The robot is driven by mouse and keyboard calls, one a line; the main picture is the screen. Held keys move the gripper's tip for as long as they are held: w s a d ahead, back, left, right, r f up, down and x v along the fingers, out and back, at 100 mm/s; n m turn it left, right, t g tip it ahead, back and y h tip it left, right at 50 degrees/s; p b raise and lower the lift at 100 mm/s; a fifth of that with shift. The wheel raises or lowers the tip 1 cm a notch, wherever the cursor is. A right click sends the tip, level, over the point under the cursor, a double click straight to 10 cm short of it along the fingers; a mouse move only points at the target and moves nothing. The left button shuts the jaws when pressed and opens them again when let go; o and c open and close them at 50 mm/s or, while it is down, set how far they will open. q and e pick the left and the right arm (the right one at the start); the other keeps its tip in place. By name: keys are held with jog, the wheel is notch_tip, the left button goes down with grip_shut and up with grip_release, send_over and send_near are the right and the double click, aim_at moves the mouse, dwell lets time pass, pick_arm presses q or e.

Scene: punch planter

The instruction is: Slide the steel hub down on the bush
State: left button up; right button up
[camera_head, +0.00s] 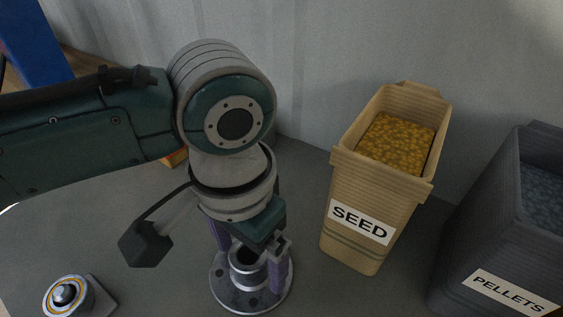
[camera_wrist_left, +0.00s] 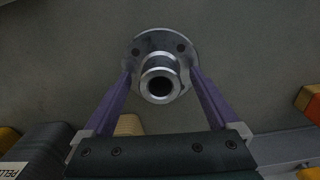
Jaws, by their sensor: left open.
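The steel hub (camera_head: 240,297) stands upright on the grey table, its round flange with bolt holes low and its hollow collar upward. It also shows in the left wrist view (camera_wrist_left: 160,64), seen from above. My left gripper (camera_head: 250,262) points down over it, open, with one purple finger on each side of the collar. Whether the fingers touch it, I cannot tell. At the lower left, a round fitting with a yellow ring and a shiny raised centre, apparently the bush (camera_head: 66,294), sits on a grey plate. My right gripper is not in view.
A tan SEED bin (camera_head: 340,178) stands right of my left gripper. A dark PELLETS bin (camera_head: 478,240) stands farther right. A corrugated wall (camera_head: 310,60) closes the back. An orange block (camera_head: 174,157) shows partly behind my arm. Bare table lies between the hub and the left fitting.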

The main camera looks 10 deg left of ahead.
pick_arm(q)
jog(key=shift+f, duration=0.5)
grip_shut()
dwell(0.4)
jog(key=shift+w+r, duration=0.1)
jog(key=shift+r, duration=0.05)
